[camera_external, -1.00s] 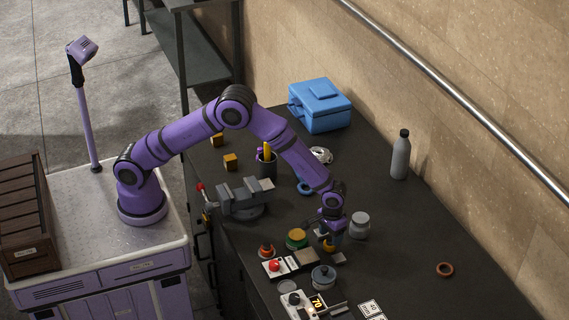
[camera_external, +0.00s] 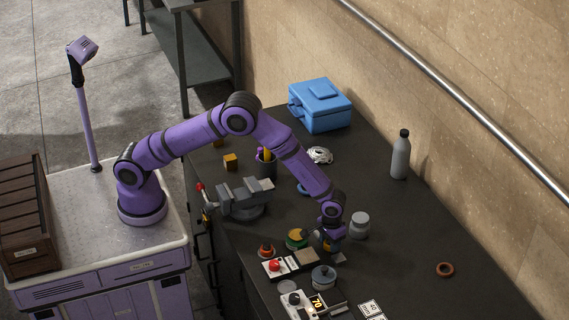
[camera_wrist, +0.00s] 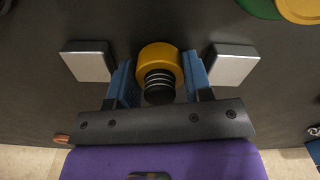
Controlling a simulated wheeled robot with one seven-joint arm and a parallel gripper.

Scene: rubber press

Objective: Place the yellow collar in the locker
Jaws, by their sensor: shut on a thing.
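The yellow collar (camera_wrist: 178,56) is between the blue-padded fingers of my gripper (camera_wrist: 162,84) in the wrist view, and the gripper is shut on it. A black, ringed round part (camera_wrist: 158,88) shows at the collar's near side; I cannot tell whether it is part of the collar. In the external view my gripper (camera_external: 328,244) is low over the dark table, and the collar is mostly hidden by it. I cannot tell whether the collar touches the table. I cannot pick out a locker for certain; dark fronts with handles (camera_external: 205,245) show on the table's left side.
Pale grey blocks (camera_wrist: 88,62) flank the fingers. A green and yellow round piece (camera_external: 297,238) stands left of my gripper, a grey jar (camera_external: 360,225) to its right and a lidded pot (camera_external: 323,277) in front. A vise (camera_external: 245,199) stands behind left.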

